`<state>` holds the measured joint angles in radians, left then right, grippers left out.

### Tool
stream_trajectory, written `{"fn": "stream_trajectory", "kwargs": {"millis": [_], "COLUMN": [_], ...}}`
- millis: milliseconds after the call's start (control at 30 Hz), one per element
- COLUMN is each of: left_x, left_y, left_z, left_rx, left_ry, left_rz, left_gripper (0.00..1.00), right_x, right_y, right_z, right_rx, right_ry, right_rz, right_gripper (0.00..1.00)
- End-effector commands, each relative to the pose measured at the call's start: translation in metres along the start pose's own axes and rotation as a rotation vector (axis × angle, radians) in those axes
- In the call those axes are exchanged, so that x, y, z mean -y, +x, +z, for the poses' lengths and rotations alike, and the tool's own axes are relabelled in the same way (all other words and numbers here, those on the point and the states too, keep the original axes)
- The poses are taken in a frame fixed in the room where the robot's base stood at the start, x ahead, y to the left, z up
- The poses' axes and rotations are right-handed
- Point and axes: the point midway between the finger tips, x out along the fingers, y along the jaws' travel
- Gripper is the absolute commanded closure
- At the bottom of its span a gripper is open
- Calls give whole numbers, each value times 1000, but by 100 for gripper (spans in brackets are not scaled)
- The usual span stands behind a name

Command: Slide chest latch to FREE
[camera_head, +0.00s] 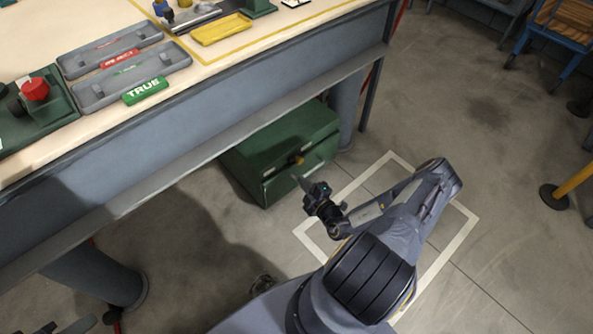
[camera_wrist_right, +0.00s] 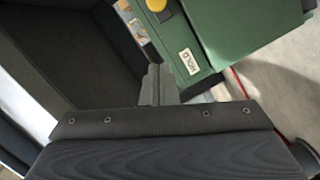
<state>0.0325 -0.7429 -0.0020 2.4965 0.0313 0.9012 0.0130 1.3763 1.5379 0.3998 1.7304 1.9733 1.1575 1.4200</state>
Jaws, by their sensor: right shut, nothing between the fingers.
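The green chest (camera_head: 285,150) stands on the floor under the workbench's front edge. Its yellow latch knob (camera_head: 297,160) sits on a grey plate on the side facing my right arm. In the right wrist view the yellow knob (camera_wrist_right: 156,5) is at the top edge, partly cut off. A white label (camera_wrist_right: 188,61) on the green chest (camera_wrist_right: 240,30) appears to read HOLD, upside down. My right gripper (camera_head: 302,181) is shut and empty, just in front of the chest and apart from the knob. Its fingers (camera_wrist_right: 158,85) point toward the chest. I cannot make out my left gripper.
The workbench (camera_head: 200,125) overhangs the chest and carries grey trays (camera_head: 130,80), a green TRUE block (camera_head: 146,90) and a red button (camera_head: 35,89). A bench leg (camera_head: 346,110) stands beside the chest. A white floor outline (camera_head: 445,250) lies under my right arm. Open floor lies to the right.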

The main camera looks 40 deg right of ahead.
Motion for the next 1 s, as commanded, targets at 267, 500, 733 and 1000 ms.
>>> {"fn": "stream_trajectory", "kwargs": {"millis": [267,500,733,1000], "left_x": [-3,-2,-2,-3], "left_y": [-6,-5,-5,-6], "left_z": [-3,-3,-3,-3], "left_rx": [0,0,0,0], "left_ry": [0,0,0,0], "left_rz": [0,0,0,0], "left_gripper": [64,64,64,64], "right_x": [0,0,0,-24], "right_y": [-26,-27,-27,-18], "right_z": [0,0,0,-20], "right_rx": [0,0,0,-109], "right_ry": [0,-1,0,-130], "right_rz": [0,0,0,-1], "right_gripper": [100,100,100,100]}}
